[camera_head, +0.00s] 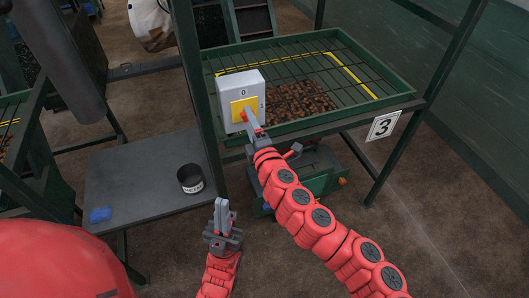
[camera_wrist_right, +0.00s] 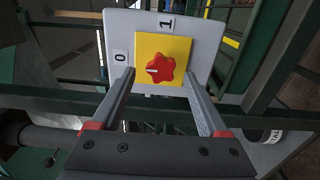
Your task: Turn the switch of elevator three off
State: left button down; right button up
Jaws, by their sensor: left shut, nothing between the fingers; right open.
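The switch is a grey box (camera_head: 241,82) on the green frame post, with a yellow plate (camera_head: 238,106) and a red knob (camera_head: 244,114). In the right wrist view the red star-shaped knob (camera_wrist_right: 160,70) sits on the yellow plate (camera_wrist_right: 176,48), with 0 to its left and 1 above it. A small white mark on the knob is on its left side, towards 0. My right gripper (camera_head: 248,120) is open in front of the switch; its fingers (camera_wrist_right: 160,85) flank the knob without visible contact. My left gripper (camera_head: 222,205) is shut and empty, low at the centre.
A sign with 3 (camera_head: 384,126) hangs on the green frame right of the switch. A barred green hopper (camera_head: 300,128) holds brown lumps behind it.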

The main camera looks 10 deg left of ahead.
jog(key=p+v, duration=0.1)
jog(key=v, duration=1.5)
jog(key=shift+p, duration=0.3)
jog(key=shift+d+f, duration=0.1)
